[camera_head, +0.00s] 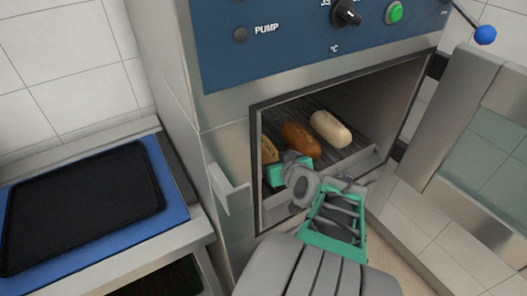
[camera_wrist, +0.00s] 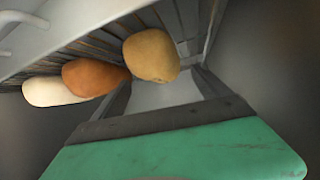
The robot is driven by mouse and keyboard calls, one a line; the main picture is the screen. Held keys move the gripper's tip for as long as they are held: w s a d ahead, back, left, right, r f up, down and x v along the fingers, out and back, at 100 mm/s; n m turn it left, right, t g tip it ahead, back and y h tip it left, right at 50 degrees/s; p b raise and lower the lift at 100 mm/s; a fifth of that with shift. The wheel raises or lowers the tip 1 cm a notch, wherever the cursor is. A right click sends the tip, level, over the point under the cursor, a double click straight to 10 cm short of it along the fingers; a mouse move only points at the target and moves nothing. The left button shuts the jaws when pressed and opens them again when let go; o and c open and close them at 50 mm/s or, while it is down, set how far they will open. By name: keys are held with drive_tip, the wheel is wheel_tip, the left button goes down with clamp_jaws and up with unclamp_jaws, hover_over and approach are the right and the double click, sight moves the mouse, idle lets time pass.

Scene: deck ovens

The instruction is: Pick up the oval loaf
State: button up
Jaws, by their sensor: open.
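Three loaves lie in a row on the dark slatted deck inside the open oven. A tan loaf (camera_head: 268,150) is at the left, partly hidden by my gripper. A brown loaf (camera_head: 300,138) is in the middle and a pale loaf (camera_head: 331,129) at the right. All look rounded and longish; I cannot tell surely which is the oval one. In the wrist view the tan loaf (camera_wrist: 151,54) is nearest, just beyond and between my open fingers. The brown loaf (camera_wrist: 92,77) and pale loaf (camera_wrist: 50,91) are farther left. My gripper (camera_wrist: 163,80) is empty at the oven mouth.
The opened glass door (camera_head: 495,140) stands at the right. A black tray (camera_head: 80,205) lies on a blue surface (camera_head: 175,190) at the left.

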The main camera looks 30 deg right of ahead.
sight(271, 156)
drive_tip(key=x, duration=0.5)
drive_tip(key=shift+w+f, duration=0.2)
drive_tip(key=shift+w, duration=0.15)
drive_tip(key=shift+r, duration=0.1)
drive_tip(key=c, duration=1.7)
